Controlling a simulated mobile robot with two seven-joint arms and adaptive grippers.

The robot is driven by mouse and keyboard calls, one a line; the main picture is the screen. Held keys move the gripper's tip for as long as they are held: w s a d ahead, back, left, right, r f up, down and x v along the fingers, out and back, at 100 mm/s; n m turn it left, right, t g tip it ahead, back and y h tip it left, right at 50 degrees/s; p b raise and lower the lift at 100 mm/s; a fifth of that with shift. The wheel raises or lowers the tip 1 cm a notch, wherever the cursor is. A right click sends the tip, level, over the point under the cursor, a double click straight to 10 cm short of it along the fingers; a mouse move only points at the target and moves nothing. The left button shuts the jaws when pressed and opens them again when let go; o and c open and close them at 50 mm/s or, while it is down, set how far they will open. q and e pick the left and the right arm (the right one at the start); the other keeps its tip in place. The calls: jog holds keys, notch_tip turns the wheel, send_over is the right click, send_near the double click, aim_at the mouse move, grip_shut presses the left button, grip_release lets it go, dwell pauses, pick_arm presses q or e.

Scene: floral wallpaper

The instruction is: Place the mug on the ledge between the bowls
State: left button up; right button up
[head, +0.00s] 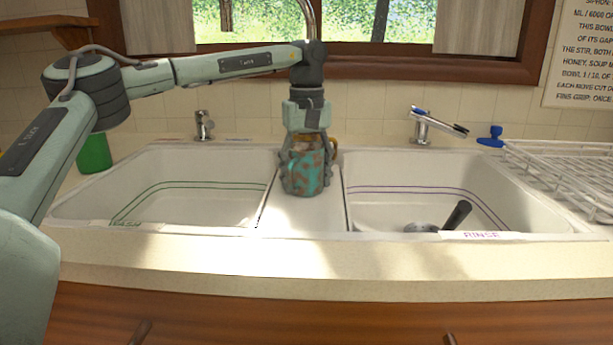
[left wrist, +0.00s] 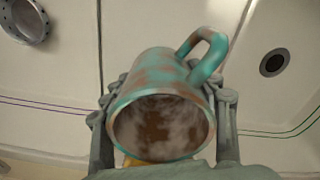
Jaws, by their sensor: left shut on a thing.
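The mug (head: 305,178), teal with rusty brown patches, is at the ledge (head: 300,215) between the two sink bowls. My left gripper (head: 304,166) is shut on it from above, with fingers on both sides. In the left wrist view the mug (left wrist: 150,95) has its mouth toward the camera and its handle at the upper right; the left gripper's fingers (left wrist: 165,120) flank it. The mug looks about upright. I cannot tell whether its base touches the ledge. The left bowl (head: 185,190) has green lines, the right bowl (head: 400,195) purple ones. My right gripper is not in view.
A dark-handled utensil (head: 457,215) lies in the right bowl. A tap (head: 436,124) stands behind the right bowl. A white rack (head: 570,170) is at the right, a green cup (head: 94,153) at the left.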

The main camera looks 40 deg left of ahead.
pick_arm(q)
jog(key=shift+f, duration=0.1)
jog(key=o, duration=1.4)
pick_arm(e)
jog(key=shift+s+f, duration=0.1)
pick_arm(q)
jog(key=shift+r+p, duration=0.4)
jog(key=shift+r, duration=5.75)
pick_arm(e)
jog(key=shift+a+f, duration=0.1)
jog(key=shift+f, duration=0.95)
